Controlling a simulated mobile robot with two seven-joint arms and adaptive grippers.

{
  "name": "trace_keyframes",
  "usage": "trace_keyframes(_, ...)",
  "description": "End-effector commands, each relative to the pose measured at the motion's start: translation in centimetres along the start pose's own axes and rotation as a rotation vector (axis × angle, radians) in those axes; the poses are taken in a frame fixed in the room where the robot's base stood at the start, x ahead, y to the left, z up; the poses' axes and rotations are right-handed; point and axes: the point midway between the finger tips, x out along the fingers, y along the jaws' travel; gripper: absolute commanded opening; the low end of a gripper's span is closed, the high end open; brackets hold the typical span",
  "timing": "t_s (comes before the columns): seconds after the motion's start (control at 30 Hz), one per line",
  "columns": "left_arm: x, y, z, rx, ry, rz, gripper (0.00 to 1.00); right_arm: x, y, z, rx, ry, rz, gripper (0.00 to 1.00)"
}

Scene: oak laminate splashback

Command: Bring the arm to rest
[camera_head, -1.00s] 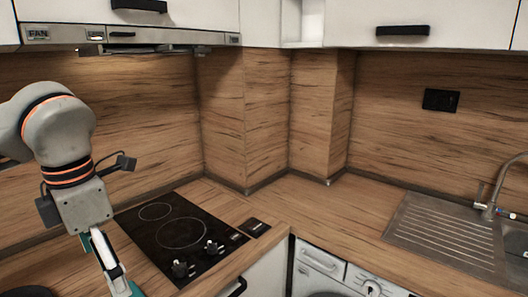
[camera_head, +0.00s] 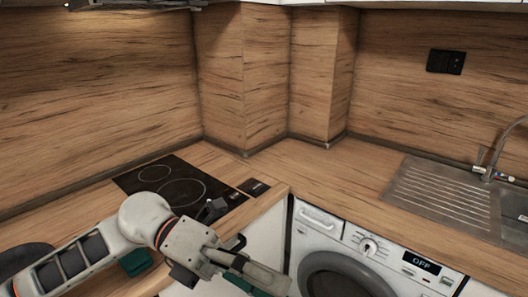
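My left arm (camera_head: 150,225) comes in from the lower left and reaches across the front of the counter. Its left gripper (camera_head: 265,281) is low in the picture, in front of the cabinet and just left of the washing machine. The fingers are seen nearly side-on and run to the bottom edge, so I cannot tell whether they are open or shut. I see no object held in it. My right gripper is not in view.
The black hob (camera_head: 178,188) lies behind the arm on the wooden counter. The washing machine (camera_head: 345,262) is right of the gripper. A steel sink with drainer (camera_head: 440,198) is at the right. A dark round thing (camera_head: 25,254) sits at the far left. The corner counter is clear.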

Motion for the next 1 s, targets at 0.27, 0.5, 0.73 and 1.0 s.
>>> trace_keyframes(0.27,-1.4,1.2,5.5,-0.278,-0.461,-0.405,0.92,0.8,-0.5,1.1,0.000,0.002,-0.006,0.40)
trace_keyframes(0.5,-7.6,9.4,7.6,-0.614,-0.899,-0.632,0.92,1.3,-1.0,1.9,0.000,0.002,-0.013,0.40)
trace_keyframes(0.73,-13.5,22.8,2.5,-1.014,-1.325,-0.743,0.92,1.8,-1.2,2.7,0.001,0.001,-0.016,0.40)
trace_keyframes(1.0,-15.7,36.1,-10.3,-1.447,-1.704,-0.745,0.92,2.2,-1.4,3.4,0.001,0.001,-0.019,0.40)
